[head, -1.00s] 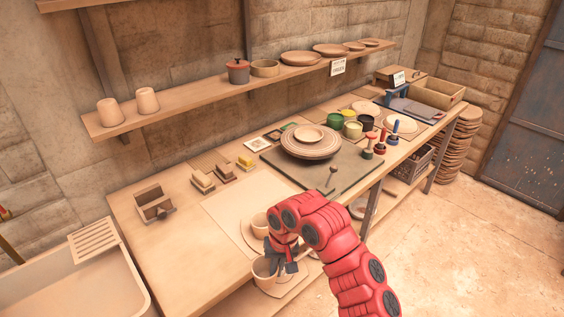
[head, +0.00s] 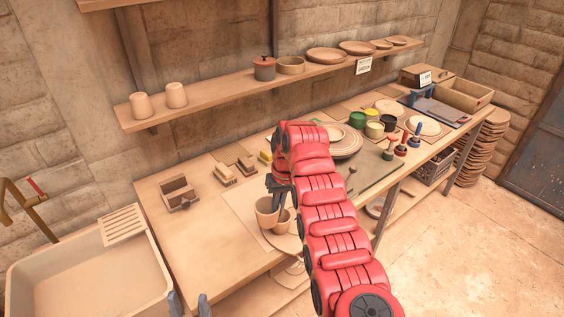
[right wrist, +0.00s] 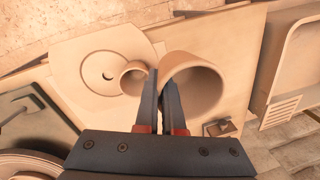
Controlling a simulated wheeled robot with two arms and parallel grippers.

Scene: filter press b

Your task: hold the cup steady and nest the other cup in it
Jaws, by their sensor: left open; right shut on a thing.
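My right gripper (head: 280,188) is shut on the wall of a pale clay cup (head: 267,207). In the right wrist view the held cup (right wrist: 203,92) is close to the camera, mouth showing, to the right of the fingers (right wrist: 161,95). A second pale cup (head: 283,224) is just right of and partly behind the held one. It looks smaller in the right wrist view (right wrist: 130,83), left of the fingers, by a round disc (right wrist: 90,72). My left gripper (head: 189,303) shows only its fingertips at the bottom edge, apart and empty, away from both cups.
A small wooden box (head: 178,195) and several blocks sit on the bench (head: 205,240) behind the cups. Stacked plates (head: 347,142) lie to the right. A sink (head: 90,280) is at the left. The bench's front left is clear.

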